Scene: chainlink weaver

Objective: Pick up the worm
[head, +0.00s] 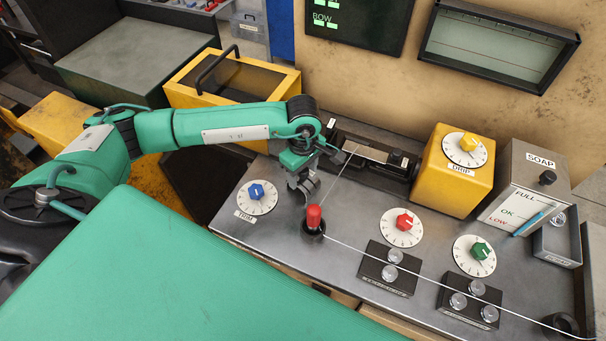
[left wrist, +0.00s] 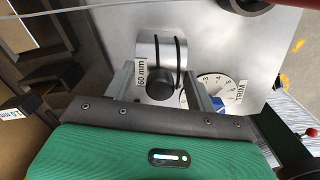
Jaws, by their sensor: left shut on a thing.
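The worm appears to be a silver cylinder with dark grooves and a dark round end, beside a "60 mm" label, in the left wrist view (left wrist: 161,60). My left gripper (left wrist: 168,88) has one finger on either side of it and is shut on it. In the head view my left gripper (head: 302,184) points down over the grey bench top, between the blue TRIM dial and the red-topped post. There the worm is small and mostly hidden by the fingers. I cannot tell whether it touches the bench. My right gripper is not in view.
The TRIM dial (head: 257,196) and red-topped post (head: 314,218) stand close by. A thin wire runs from the post to the lower right. Red (head: 403,222) and green (head: 480,251) dials, a yellow DRIP box (head: 452,180) and a SOAP box (head: 520,185) are farther right.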

